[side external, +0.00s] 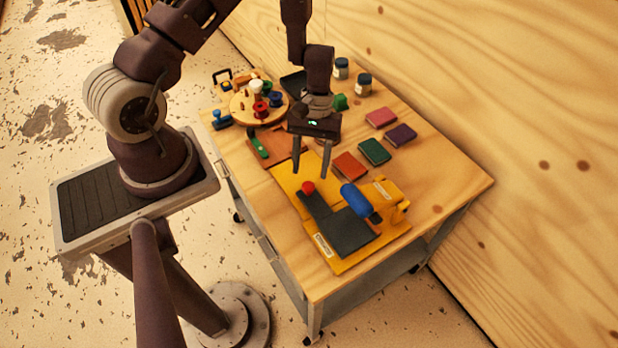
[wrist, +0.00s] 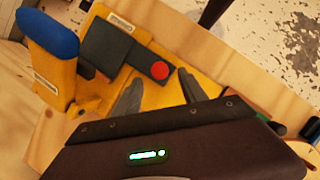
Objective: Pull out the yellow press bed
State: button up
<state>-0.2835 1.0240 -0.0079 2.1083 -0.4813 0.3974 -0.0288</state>
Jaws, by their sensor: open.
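The yellow press (side external: 342,258) lies on the near part of the wooden table, with a blue rounded part (side external: 355,199) above its body. Its dark grey bed (side external: 348,232) has a narrow tongue ending in a red knob (side external: 308,187). In the wrist view the bed (wrist: 105,50) and red knob (wrist: 160,70) show clearly, with the blue part (wrist: 48,33) at upper left. My gripper (side external: 311,171) is open and empty, above the red knob's end of the press. In the wrist view its fingers (wrist: 161,84) point toward the knob, one on either side of it.
Red (side external: 350,165), green (side external: 374,152), purple (side external: 400,135) and pink (side external: 381,117) pads lie beyond the press. A round wooden stand (side external: 240,107) with coloured spools and two jars (side external: 364,86) stand farther back. The table's right corner (side external: 465,185) is clear.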

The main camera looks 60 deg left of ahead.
aim_at(309, 185)
jog(key=x, duration=0.4)
grip_shut()
dwell(1.4)
